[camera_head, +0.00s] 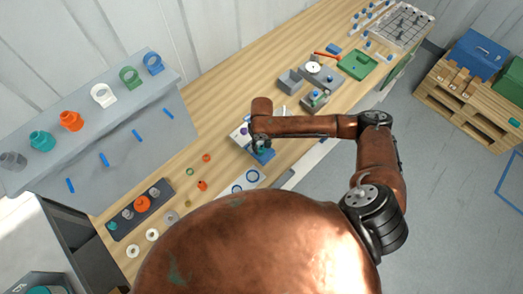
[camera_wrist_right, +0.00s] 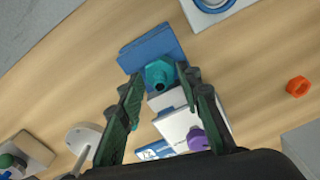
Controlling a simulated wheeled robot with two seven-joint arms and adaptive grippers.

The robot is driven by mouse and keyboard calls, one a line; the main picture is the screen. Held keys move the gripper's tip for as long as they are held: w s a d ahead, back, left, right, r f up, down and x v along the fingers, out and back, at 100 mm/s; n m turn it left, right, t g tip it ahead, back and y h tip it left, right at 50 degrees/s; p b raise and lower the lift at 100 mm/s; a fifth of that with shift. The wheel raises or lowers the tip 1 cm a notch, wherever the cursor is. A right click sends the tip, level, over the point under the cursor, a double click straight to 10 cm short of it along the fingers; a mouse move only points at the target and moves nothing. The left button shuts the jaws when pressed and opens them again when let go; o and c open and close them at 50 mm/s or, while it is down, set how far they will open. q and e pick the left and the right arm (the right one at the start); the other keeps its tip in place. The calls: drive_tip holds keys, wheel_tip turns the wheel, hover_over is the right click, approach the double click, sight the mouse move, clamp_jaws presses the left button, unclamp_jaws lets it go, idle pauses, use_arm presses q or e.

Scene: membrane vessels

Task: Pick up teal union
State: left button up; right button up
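The teal union (camera_wrist_right: 160,72) shows in the right wrist view on a blue block (camera_wrist_right: 147,48), its open round end facing the camera. My right gripper (camera_wrist_right: 161,76) is open, its two dark green fingers on either side of the union with their tips close to it. I cannot tell whether they touch it. In the head view my right gripper (camera_head: 262,146) is over the blue block (camera_head: 263,156) on the bench and hides most of the union. My left gripper is not in view.
A white block with a purple knob (camera_wrist_right: 197,138) is close beside the right finger. Another teal fitting (camera_head: 42,141) stands on the grey shelf (camera_head: 110,125) at left. A dark tray (camera_head: 125,220) holds several fittings.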

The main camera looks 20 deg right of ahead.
drive_tip(key=shift+c, duration=0.4)
clamp_jaws()
drive_tip(key=shift+r, duration=0.1)
